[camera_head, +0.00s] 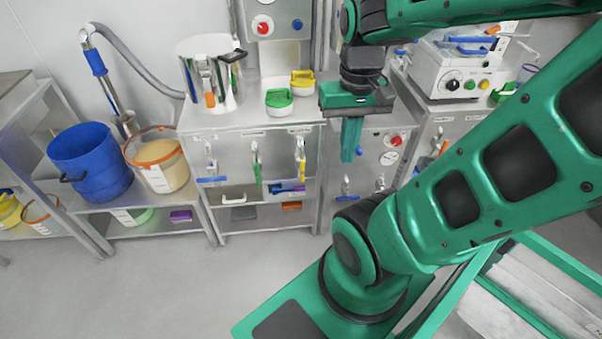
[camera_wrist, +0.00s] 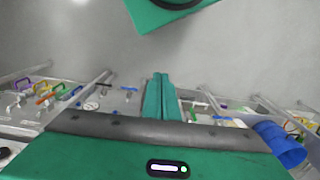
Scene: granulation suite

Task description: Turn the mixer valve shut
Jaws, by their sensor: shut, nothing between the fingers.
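Several small valves with coloured handles sit on the steel cabinet fronts, and their labels are too small to read, so I cannot tell which is the mixer valve. On the middle cabinet (camera_head: 230,140) are a blue handle (camera_head: 212,179) lying level, a green handle (camera_head: 258,174) hanging down and a yellow handle (camera_head: 301,170) hanging down. The right cabinet has blue-handled valves (camera_head: 347,197) low on its front. My gripper (camera_head: 351,158) points down in front of the right cabinet, fingers shut and empty, apart from every handle. Its closed fingers also show in the wrist view (camera_wrist: 158,90).
A steel pot (camera_head: 212,75) and green (camera_head: 279,100) and yellow (camera_head: 302,82) lidded items stand on the middle cabinet. A blue bucket (camera_head: 90,165) and an orange-rimmed tub (camera_head: 160,165) sit on the left shelf. The floor before the cabinets is clear.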

